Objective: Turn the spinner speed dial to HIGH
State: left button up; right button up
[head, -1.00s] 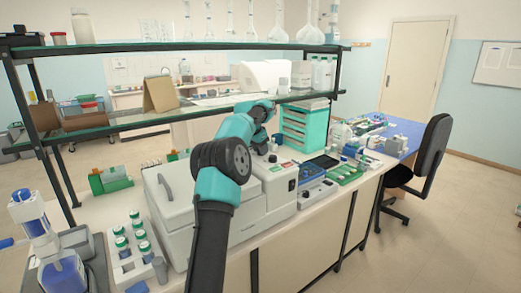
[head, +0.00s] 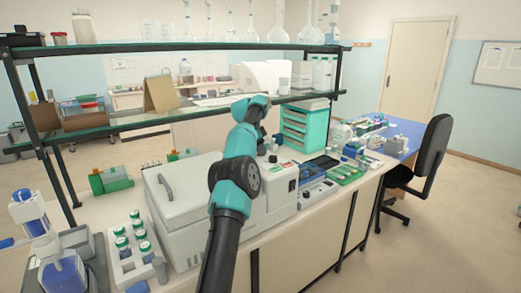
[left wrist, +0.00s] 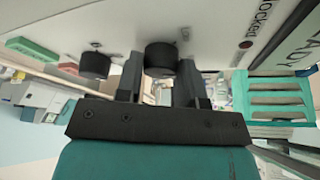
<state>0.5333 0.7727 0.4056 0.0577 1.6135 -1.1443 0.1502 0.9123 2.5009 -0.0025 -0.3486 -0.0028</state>
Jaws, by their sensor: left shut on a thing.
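The spinner (head: 190,205) is a large pale grey machine with a lidded left part and a control panel at its right end. My left gripper reaches over it from the left, and its fingers are mostly hidden by my own arm in the head view. In the left wrist view my left gripper (left wrist: 158,80) has one finger on each side of a black round dial (left wrist: 161,57) on the panel. A second black knob (left wrist: 95,64) stands apart to its left. The dial's scale and any HIGH mark cannot be read. My right gripper is not in view.
A glass shelf (head: 150,122) runs behind and above the spinner. A teal drawer unit (head: 305,128) stands behind the panel end. A white rack of bottles (head: 128,262) is at the front left. The word "locked" shows on the panel.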

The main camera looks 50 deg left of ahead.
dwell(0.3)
pick_arm(q)
jog(key=o, duration=0.9)
